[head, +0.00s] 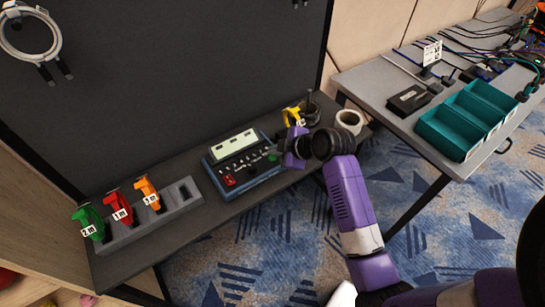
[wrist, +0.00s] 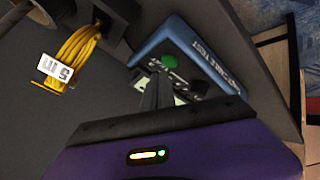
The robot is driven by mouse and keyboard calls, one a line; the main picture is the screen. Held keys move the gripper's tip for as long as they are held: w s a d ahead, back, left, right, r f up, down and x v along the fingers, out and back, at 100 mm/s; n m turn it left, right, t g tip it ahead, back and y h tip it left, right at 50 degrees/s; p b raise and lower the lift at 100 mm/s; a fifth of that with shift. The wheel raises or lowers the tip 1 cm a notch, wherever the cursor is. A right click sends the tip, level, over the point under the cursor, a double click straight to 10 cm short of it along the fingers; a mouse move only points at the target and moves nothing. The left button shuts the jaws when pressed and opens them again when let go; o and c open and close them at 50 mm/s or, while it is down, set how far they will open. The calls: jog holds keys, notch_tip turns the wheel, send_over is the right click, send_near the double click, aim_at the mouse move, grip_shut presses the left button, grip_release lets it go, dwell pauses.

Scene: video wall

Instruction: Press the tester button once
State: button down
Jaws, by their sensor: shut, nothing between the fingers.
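The cable tester (head: 247,187) is a blue box with a pale display and a dark panel of sockets, lying on the dark bench. Its round green button (wrist: 169,60) shows in the wrist view just beyond my fingertips. My gripper (head: 282,155) is purple with dark fingers and hangs over the right end of the tester in the head view. In the wrist view my gripper (wrist: 158,88) is shut and empty, its fingers covering part of the tester's panel. I cannot tell whether the tips touch the tester.
A grey rack (head: 160,222) with green, red and orange tagged cables stands at the left. A yellow cable coil (wrist: 75,57) tagged 5 m is beside the tester, near a white tape roll (head: 349,121). A grey table (head: 385,75) with teal bins stands at the right.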

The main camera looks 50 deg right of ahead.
aim_at(275, 159)
jog(key=shift+f, duration=0.15)
jog(key=shift+f+b, duration=0.3)
jog(key=shift+f, duration=0.35)
dwell(0.8)
dwell(0.3)
jog(key=shift+r+p, duration=0.45)
jog(key=shift+r, duration=0.35)
jog(key=shift+r, duration=0.1)
notch_tip(275, 159, up, 5)
jog(key=p, duration=0.4)
dwell(0.8)
